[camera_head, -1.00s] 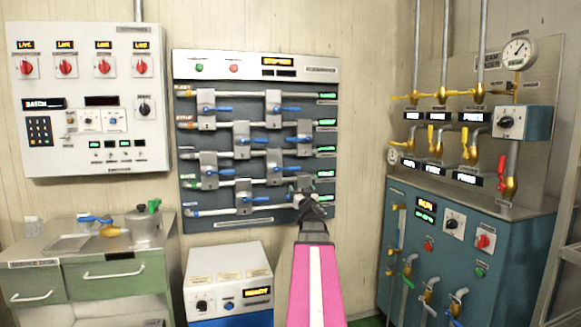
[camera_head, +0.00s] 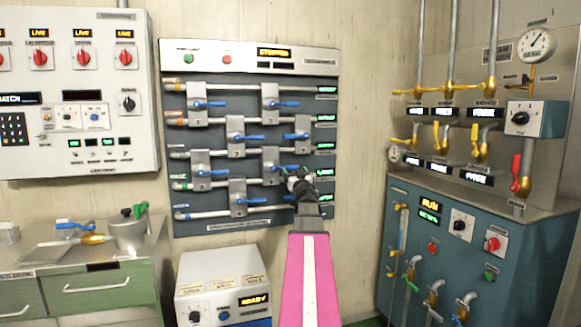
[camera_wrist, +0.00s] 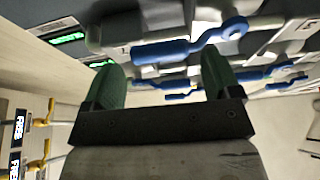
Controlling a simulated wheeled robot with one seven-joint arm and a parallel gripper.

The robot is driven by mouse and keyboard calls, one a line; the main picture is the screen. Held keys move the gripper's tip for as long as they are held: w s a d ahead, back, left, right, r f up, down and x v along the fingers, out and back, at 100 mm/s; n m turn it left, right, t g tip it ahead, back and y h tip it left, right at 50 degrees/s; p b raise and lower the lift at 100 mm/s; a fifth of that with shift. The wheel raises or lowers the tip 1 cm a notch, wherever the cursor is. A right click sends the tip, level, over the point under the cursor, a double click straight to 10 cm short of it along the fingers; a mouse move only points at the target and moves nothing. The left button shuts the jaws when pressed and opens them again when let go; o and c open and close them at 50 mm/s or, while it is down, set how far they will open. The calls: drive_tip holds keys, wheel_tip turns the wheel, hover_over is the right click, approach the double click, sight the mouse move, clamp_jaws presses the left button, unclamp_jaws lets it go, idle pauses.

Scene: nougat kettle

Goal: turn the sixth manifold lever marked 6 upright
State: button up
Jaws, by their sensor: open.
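The manifold panel (camera_head: 330,225) hangs on the back wall with several blue levers on grey plates. All lie roughly horizontal. The lever I take for number 6 (camera_head: 284,167) is the right one in the third row of plates; its mark is too small to read. My gripper (camera_head: 298,178) is at its right end, just below it, and hides part of the panel there. In the wrist view my gripper (camera_wrist: 163,75) is open, with two dark green fingers apart. A blue lever (camera_wrist: 185,45) lies across just beyond the fingertips, and I see no grip on it.
Other blue levers (camera_head: 250,199) and pipes stand out close around my gripper. A white box (camera_head: 225,270) stands below the panel. A teal cabinet (camera_head: 400,240) with yellow valves is at the right, a green-drawered bench (camera_head: 110,287) at the left.

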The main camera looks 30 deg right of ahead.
sight(293, 168)
drive_tip(key=x, duration=0.5)
drive_tip(key=shift+w+d+r, duration=0.1)
drive_tip(key=shift+w, duration=0.25)
drive_tip(key=c, duration=1.3)
